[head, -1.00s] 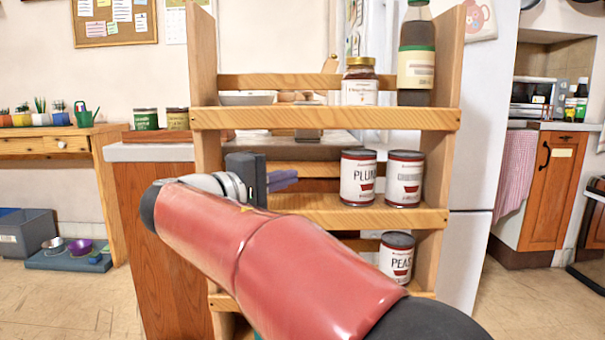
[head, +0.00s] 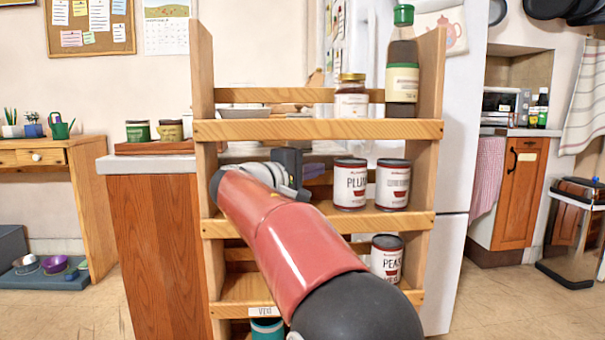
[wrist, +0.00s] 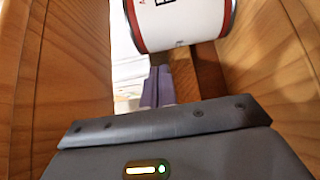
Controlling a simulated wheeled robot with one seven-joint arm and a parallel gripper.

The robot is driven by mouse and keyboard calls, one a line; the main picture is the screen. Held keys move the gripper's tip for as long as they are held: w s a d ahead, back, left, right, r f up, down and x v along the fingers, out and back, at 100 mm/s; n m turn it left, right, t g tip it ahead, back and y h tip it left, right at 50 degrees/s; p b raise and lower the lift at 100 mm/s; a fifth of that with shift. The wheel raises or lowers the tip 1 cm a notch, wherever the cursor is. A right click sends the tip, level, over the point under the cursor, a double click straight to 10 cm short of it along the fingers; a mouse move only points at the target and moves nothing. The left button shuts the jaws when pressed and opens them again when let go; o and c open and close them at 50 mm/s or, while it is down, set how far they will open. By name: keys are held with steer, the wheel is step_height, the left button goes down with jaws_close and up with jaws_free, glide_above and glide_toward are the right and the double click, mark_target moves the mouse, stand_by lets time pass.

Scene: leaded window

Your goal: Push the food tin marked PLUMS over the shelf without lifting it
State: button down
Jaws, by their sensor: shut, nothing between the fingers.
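The PLUMS tin (head: 350,186), white with dark red bands, stands upright on the middle shelf (head: 385,222) of a wooden rack. A similar tin (head: 393,186) stands close on its right, its label too small to read. My gripper (head: 314,170) is at the left of the PLUMS tin, shut and empty. Only a small gap shows between the fingers and the tin; contact is unclear. In the wrist view a white tin (wrist: 182,22) with a dark red rim fills the top, and my shut purple-grey fingers (wrist: 158,86) show below it. My forearm hides the shelf's left part.
A PEAS tin (head: 386,257) stands on the shelf below. A jar (head: 351,100) and a green-capped bottle (head: 402,80) stand on the upper shelf. The rack's side posts and the upper shelf board (head: 290,130) bound the space around my gripper.

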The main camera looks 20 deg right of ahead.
mark_target(350, 184)
steer(key=shift+x, duration=2.35)
steer(key=shift+s+f+b, duration=0.2)
steer(key=shift+s+b, duration=0.5)
steer(key=shift+s, duration=0.05)
steer(key=shift+s+r, duration=0.1)
steer(key=shift+s, duration=0.15)
steer(key=shift+r, duration=0.1)
steer(key=shift+a, duration=0.1)
